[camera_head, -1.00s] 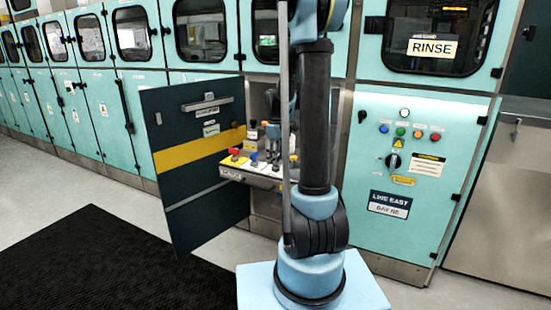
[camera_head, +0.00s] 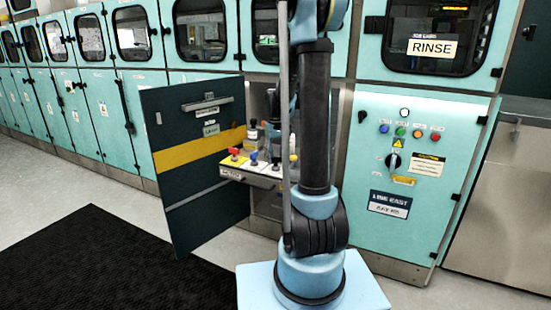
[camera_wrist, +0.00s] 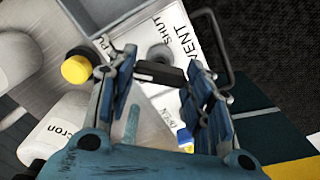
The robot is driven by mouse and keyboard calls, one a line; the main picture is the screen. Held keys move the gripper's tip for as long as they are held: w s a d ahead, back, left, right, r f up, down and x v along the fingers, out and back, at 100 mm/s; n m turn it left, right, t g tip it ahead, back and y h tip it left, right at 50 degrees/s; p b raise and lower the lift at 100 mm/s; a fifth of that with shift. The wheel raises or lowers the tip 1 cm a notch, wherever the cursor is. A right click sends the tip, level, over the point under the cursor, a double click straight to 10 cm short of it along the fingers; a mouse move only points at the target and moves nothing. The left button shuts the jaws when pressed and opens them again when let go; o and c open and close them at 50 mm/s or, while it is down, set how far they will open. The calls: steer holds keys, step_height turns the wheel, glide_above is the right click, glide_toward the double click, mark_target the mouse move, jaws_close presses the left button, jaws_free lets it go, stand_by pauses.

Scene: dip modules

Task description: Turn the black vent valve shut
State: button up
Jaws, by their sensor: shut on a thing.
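In the wrist view the black vent valve handle (camera_wrist: 161,74) lies between the two blue fingers of my gripper (camera_wrist: 163,82). My gripper is shut on it. A grey round part (camera_wrist: 158,53) sits beside the handle. The white plate (camera_wrist: 140,38) carries the words VENT, SHUT and OPEN. SHUT is above the handle in the picture and OPEN is below it. My fingers cover part of the plate, so the handle's exact angle is hard to tell. In the head view my arm hides the black valve and my gripper.
In the head view the pulled-out shelf (camera_head: 238,178) holds a red valve (camera_head: 234,153) and a blue valve (camera_head: 253,157). A dark cabinet door (camera_head: 195,215) stands open on the left. In the wrist view a yellow-ended knob (camera_wrist: 76,69) and white bottles (camera_wrist: 62,125) are close by.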

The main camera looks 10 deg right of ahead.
steer(key=m, duration=0.4)
steer(key=shift+m, duration=2.9)
steer(key=o, duration=1)
steer(key=shift+o, duration=0.2)
step_height(320, 180, up, 12)
